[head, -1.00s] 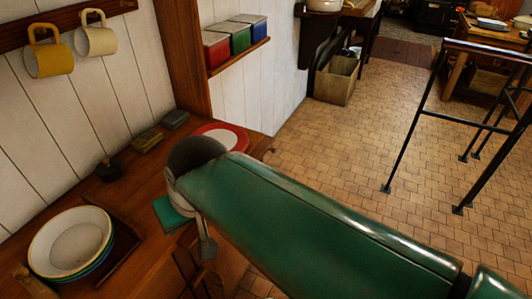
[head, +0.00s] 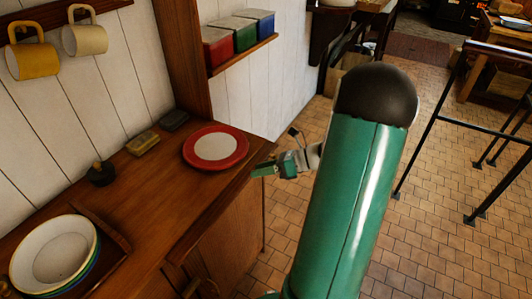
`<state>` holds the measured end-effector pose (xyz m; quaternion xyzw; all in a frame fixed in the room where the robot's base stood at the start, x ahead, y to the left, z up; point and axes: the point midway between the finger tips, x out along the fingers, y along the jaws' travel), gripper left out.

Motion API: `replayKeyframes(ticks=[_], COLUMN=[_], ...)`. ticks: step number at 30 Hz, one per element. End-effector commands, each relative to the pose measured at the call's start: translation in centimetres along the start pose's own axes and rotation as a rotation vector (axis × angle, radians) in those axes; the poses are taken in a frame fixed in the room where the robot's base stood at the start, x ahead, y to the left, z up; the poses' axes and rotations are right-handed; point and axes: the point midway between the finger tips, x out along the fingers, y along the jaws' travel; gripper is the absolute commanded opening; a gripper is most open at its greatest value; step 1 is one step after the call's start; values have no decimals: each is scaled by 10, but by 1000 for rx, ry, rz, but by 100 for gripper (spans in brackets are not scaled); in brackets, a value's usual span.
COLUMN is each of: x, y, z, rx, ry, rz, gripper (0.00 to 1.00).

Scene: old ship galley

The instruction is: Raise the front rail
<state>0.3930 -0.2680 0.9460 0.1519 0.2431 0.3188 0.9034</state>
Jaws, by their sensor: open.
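I cannot tell for sure which part is the front rail. The wooden counter (head: 150,205) has a plain front edge, and no raised rail shows along the part in view. My gripper (head: 266,170) is beside the counter's right end, near its front corner, with green finger pads. It is open and I see nothing held in it. My own green arm hides part of the gripper and the floor behind.
A red-rimmed plate (head: 216,147) lies near the gripper. Stacked bowls (head: 55,252) sit at the counter's left. Mugs (head: 84,38) hang above. Canisters (head: 245,33) stand on a shelf. A black metal railing (head: 430,125) stands right. The tiled floor (head: 425,240) between is clear.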

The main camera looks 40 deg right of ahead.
Motion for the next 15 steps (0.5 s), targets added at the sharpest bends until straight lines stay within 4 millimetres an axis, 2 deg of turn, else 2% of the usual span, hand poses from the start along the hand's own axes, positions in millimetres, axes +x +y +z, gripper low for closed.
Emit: replayKeyframes(ticks=[1,3,6,9,11,15], x=[-18,-42,-73,-96,-105,-108], y=[-22,-47,-75,-94,-100,-107], z=[-13,-25,-44,-59,-64,-66], rx=[114,254,415,518,554,581], ry=[-94,-224,-390,-508,-553,-587], rz=[-32,-68,-102,-121,-125,-128], gripper=[45,45,45,45,45,45])
